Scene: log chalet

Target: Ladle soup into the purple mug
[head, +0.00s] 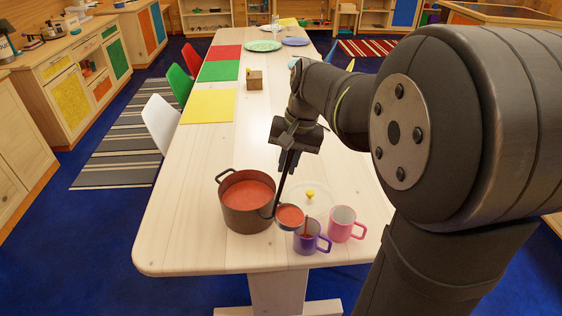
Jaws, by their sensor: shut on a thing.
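My gripper (289,150) is shut on the upright dark handle of a ladle (283,182). The ladle's bowl holds red soup (290,215) and is between the pot and the purple mug, close by the mug's upper left rim. The purple mug (312,244) stands upright near the table's front edge, handle to the right. A reddish streak shows at its mouth; I cannot tell whether this is soup running in or soup inside. A brown pot (247,216) of red soup stands left of the ladle.
A pink mug (342,227) stands right of the purple one. A clear round item with a yellow knob (310,194) lies behind them. A small wooden box (254,80), coloured mats (208,106) and plates (263,46) are farther back. The table (180,190) is clear left of the pot.

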